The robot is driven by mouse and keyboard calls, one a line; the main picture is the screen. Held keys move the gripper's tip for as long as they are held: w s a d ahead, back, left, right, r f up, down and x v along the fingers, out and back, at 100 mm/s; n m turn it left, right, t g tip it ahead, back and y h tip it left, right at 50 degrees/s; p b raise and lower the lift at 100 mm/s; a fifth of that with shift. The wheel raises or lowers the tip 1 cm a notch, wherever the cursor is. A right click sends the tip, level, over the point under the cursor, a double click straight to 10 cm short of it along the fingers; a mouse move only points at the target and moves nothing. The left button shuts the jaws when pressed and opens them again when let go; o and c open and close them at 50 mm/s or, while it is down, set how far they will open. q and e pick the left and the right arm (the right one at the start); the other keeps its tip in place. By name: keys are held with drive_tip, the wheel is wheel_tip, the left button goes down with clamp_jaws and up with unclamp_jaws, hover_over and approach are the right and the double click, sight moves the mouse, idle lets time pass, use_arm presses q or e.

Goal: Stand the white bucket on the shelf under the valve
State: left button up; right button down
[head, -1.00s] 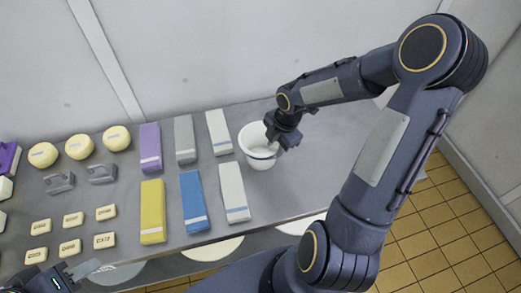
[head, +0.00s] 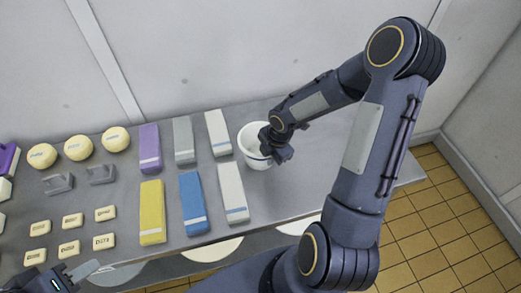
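The white bucket (head: 249,138) stands upright on the grey table, at the right of the rows of boxes. My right gripper (head: 270,154) is at the bucket's right rim, pointing down over it. Its fingers are hidden behind the hand and the rim, so I cannot tell whether they are closed on the bucket wall. My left gripper (head: 82,271) is at the lower left corner, in front of the table edge, with nothing seen in it. Its finger gap is not clear. No valve is in view.
The grey table (head: 330,160) is bare right of the bucket. Round cheeses (head: 78,148), small cream blocks (head: 70,249) and grey dispensers (head: 101,174) lie farther left. White round shapes show under the edge.

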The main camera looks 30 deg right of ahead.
drive_tip(key=shift+r, duration=0.1)
idle(0.3)
drive_tip(key=shift+r, duration=0.65)
drive_tip(key=s+a+r+p, duration=0.1)
drive_tip(key=s+a+r, duration=0.2)
drive_tip(key=s+r, duration=1)
drive_tip(key=w+a+f+m+h, duration=0.1)
drive_tip(key=w+f+m, duration=0.3)
drive_tip(key=w+m, duration=0.4)
drive_tip(key=w+a+f+m+h, duration=0.1)
drive_tip(key=w+a+f+m, duration=0.3)
drive_tip(key=w+m, duration=0.4)
drive_tip(key=f+m, duration=0.1)
drive_tip(key=m, duration=0.2)
drive_tip(key=shift+w+a+f+h, duration=0.15)
drive_tip(key=shift+w+f+h, duration=0.15)
drive_tip(key=shift+h, duration=0.1)
